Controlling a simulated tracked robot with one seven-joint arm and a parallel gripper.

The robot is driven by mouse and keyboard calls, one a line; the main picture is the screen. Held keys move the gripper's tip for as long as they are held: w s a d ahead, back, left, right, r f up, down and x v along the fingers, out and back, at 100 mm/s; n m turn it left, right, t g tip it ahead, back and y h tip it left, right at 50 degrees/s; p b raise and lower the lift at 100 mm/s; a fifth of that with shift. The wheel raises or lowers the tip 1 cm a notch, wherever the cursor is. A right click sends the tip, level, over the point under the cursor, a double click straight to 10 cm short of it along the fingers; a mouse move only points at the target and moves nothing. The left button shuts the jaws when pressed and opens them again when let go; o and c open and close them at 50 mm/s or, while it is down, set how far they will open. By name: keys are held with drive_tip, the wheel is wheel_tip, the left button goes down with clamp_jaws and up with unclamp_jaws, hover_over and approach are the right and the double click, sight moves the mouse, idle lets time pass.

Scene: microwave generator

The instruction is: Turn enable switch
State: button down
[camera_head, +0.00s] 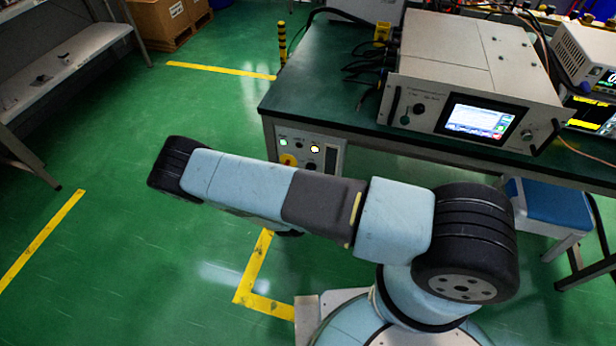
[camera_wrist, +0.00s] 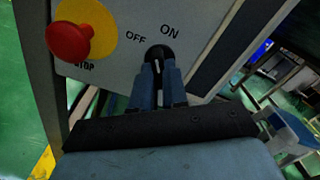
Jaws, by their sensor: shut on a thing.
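The enable switch (camera_wrist: 160,55) is a black rotary knob with a light pointer line, on a light grey panel between the labels OFF and ON. In the wrist view my gripper (camera_wrist: 160,72) reaches it from below, its two blue-grey fingers closed on the knob's sides. The pointer line tilts slightly right of upright, towards the ON label. In the head view the control panel (camera_head: 292,151) shows under the table's left end; my arm hides its lower part and the gripper there.
A red STOP button (camera_wrist: 70,41) on a yellow disc stands out left of the switch. The green-topped table (camera_head: 322,85) carries the generator (camera_head: 475,80) with a lit screen. A blue stool (camera_head: 545,203) stands under the table at right. Green floor is open at left.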

drive_tip(key=shift+s+f+m, duration=0.1)
drive_tip(key=shift+f+m, duration=0.05)
drive_tip(key=shift+m, duration=1.75)
drive_tip(key=c, duration=1.1)
unclamp_jaws()
drive_tip(key=shift+c, duration=0.2)
drive_tip(key=v, duration=1.3)
drive_tip(key=shift+s, duration=0.35)
drive_tip(key=shift+a, duration=0.1)
